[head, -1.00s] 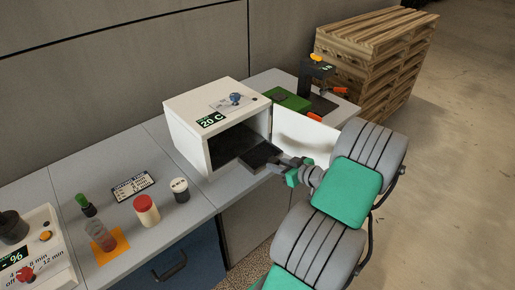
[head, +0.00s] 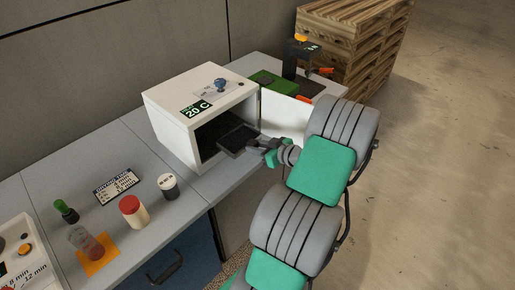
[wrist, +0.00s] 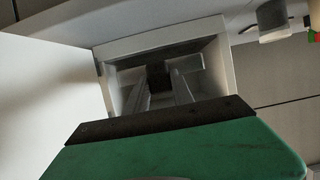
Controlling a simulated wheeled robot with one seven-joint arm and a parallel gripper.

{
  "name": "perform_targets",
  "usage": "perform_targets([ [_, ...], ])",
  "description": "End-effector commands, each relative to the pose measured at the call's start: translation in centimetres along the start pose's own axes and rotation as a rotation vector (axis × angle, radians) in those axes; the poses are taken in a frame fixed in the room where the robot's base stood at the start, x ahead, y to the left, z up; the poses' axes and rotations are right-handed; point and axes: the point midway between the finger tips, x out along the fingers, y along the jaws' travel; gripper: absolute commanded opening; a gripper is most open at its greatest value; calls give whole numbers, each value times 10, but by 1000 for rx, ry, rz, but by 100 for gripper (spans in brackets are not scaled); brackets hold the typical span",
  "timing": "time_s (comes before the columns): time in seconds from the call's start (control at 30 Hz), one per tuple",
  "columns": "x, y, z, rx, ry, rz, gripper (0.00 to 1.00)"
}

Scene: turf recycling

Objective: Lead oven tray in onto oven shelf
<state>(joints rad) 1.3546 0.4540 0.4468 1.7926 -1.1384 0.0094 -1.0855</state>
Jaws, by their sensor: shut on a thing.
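The white oven (head: 181,128) stands on the bench with its front open; it also shows in the wrist view (wrist: 113,52). The dark oven tray (head: 236,139) is at the opening, its back part inside and its front part sticking out. My gripper (head: 259,146) is shut on the tray's front edge, just outside the opening. In the wrist view the green gripper body (wrist: 185,150) faces the oven interior. The oven shelf is in shadow, and I cannot tell whether the tray touches it.
The white oven door (head: 285,115) stands open, right of the opening and close to my gripper. A green board (head: 272,83) and a dark press-like device (head: 302,60) lie behind it. Bottles and jars, such as a red jar (head: 133,212), stand at left. Pallets (head: 355,40) stand at the back.

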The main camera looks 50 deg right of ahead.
Motion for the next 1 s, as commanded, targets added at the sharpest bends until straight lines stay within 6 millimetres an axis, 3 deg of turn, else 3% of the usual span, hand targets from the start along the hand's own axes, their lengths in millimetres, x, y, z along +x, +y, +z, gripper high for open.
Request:
perform_targets([
  [0.03, 7, 0, 10, -2, 1, -1, 0],
  [0.3, 29, 0, 30, -3, 1, 0, 0],
  [1.0, 104, -1, -6, -4, 1, -2, 0],
])
